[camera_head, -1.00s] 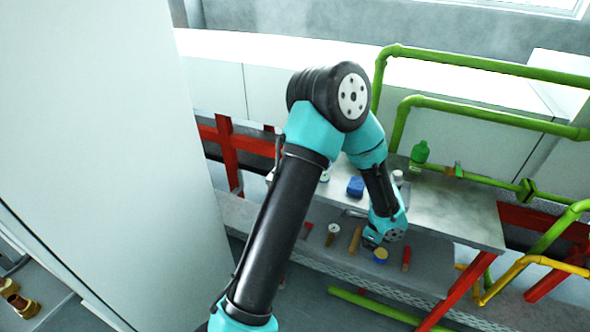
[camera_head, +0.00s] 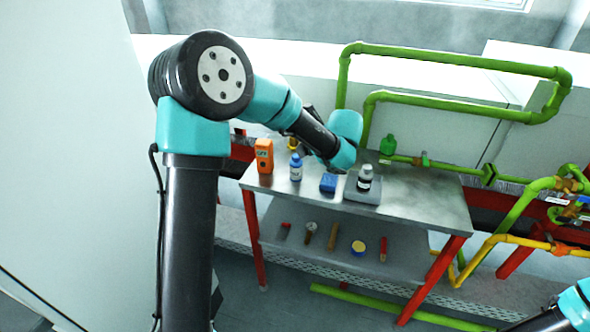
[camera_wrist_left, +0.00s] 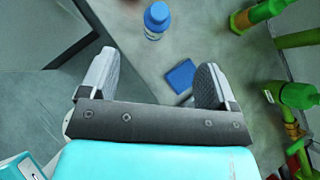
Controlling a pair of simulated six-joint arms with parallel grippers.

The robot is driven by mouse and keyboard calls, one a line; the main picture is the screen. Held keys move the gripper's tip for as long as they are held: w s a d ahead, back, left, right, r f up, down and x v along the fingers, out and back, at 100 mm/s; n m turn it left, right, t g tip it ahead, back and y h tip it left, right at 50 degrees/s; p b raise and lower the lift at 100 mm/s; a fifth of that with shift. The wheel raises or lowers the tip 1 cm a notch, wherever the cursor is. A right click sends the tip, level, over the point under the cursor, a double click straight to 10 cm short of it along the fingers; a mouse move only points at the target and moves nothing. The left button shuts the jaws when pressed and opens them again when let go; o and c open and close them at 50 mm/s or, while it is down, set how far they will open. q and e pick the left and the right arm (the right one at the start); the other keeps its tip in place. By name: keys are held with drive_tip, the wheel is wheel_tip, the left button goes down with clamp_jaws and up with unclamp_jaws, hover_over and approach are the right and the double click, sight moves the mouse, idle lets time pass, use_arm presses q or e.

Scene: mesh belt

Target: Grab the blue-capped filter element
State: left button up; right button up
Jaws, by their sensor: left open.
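A bottle with a blue cap (camera_head: 295,168) stands upright on the upper shelf of the metal table, beside an orange device. It also shows at the top of the left wrist view (camera_wrist_left: 157,20), beyond the fingertips. I cannot tell whether it is the filter element. My left gripper (camera_wrist_left: 155,68) is open and empty, with its fingers pointing toward the shelf and the bottle apart from them. In the head view the left gripper is partly hidden behind my wrist. My right arm shows only at the bottom right corner; its gripper is outside the view.
The lower shelf (camera_head: 330,258) holds several small items. Green pipes (camera_head: 450,60) run behind and right.

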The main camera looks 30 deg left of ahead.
sight(294, 159)
use_arm(q)
drive_tip(key=x, duration=1.1)
drive_tip(key=shift+a+f, duration=0.2)
drive_tip(key=shift+a, duration=0.05)
drive_tip(key=shift+f, duration=0.1)
drive_tip(key=shift+x, duration=2.55)
drive_tip(key=shift+s+d+f, duration=0.1)
drive_tip(key=shift+c, duration=0.4)
drive_tip(key=c, duration=1)
